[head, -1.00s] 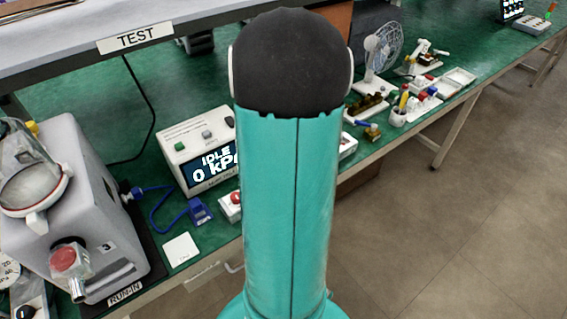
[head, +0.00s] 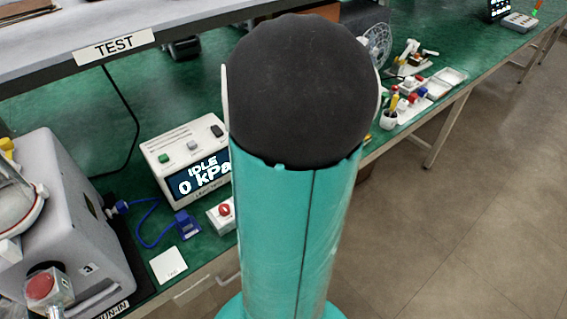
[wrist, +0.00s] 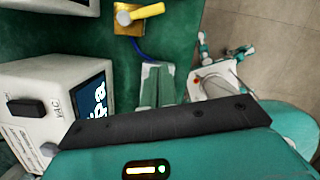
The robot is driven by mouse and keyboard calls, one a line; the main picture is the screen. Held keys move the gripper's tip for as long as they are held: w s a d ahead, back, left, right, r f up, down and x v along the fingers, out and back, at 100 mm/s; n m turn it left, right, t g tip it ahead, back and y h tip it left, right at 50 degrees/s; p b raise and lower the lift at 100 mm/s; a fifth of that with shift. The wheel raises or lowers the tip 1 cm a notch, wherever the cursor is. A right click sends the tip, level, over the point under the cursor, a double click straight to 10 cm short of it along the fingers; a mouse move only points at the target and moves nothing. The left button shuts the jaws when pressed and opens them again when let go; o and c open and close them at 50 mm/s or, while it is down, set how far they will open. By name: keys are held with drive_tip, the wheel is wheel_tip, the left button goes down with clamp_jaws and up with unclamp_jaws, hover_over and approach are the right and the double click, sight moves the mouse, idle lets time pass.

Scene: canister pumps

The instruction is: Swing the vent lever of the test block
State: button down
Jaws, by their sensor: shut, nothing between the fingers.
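In the wrist view, a brass block (wrist: 127,22) bears a yellow lever with a pale round hub (wrist: 143,12) at the top; it looks like the test block with its vent lever. A blue hose runs down from it. My gripper (wrist: 158,68) is in the middle of the wrist view, its pale-and-teal fingers together and empty, apart from the lever in the picture. In the head view my arm hides the gripper, and I cannot make out the brass block there.
A white console (head: 190,155) reads "IDLE 0 kPa"; it also stands at the left of the wrist view (wrist: 30,88). A red-button box (head: 222,214), a blue clip-like part (head: 187,225) and a grey pump (head: 75,215) stand nearby. Small parts lie along the bench edge to the right.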

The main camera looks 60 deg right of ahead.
drive_tip(key=shift+f, duration=0.1)
drive_tip(key=x, duration=0.9)
drive_tip(key=shift+f, duration=0.45)
drive_tip(key=d, duration=0.2)
drive_tip(key=shift+s+d, duration=0.2)
drive_tip(key=shift+d, duration=0.15)
drive_tip(key=shift+s+d, duration=0.1)
drive_tip(key=shift+d, duration=0.6)
drive_tip(key=shift+d, duration=0.1)
